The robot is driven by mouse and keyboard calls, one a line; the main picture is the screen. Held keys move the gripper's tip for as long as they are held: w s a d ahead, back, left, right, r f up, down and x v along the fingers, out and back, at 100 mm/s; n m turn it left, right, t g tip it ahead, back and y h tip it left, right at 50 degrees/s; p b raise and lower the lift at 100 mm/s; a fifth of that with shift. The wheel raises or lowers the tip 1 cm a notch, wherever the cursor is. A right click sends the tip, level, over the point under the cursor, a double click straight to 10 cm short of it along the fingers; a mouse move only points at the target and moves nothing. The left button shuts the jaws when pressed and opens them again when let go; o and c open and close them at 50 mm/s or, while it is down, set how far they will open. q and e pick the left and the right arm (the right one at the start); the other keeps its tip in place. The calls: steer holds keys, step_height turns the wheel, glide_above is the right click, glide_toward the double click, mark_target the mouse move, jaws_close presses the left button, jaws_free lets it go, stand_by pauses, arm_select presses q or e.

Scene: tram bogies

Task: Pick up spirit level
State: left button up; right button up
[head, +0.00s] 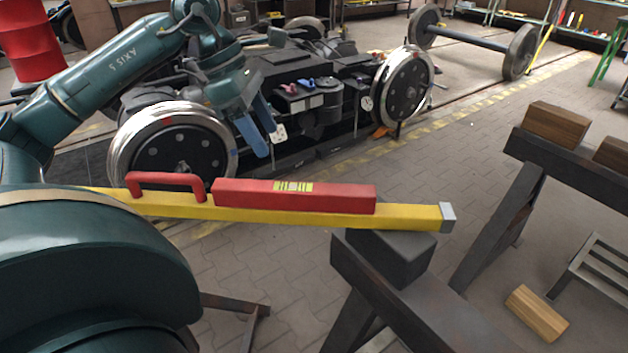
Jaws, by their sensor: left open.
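The spirit level (400,213) is a long yellow bar with a red body, a green-yellow vial and a red handle near its left part. Its right end, with a grey cap, lies over a dark block on a trestle. Its left end runs behind a large teal part of mine, so what bears it there is hidden. My left gripper (260,131) has blue fingers pointing down, apart and empty. It appears above and beyond the level in the picture, in front of the bogie, not touching the level. My right gripper is not in view.
The dark trestle (430,318) stands at the lower middle, another (575,165) with wooden blocks at right. A bogie (320,95) with wheels stands behind the level. A loose wooden block (537,313) lies on the floor. A wheelset (470,38) stands at the back. Paved floor between is clear.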

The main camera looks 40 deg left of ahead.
mark_target(292, 186)
arm_select(q)
steer(key=x, duration=1.3)
steer(key=shift+s, duration=0.15)
steer(key=c, duration=1.2)
jaws_close()
steer(key=shift+r, duration=0.15)
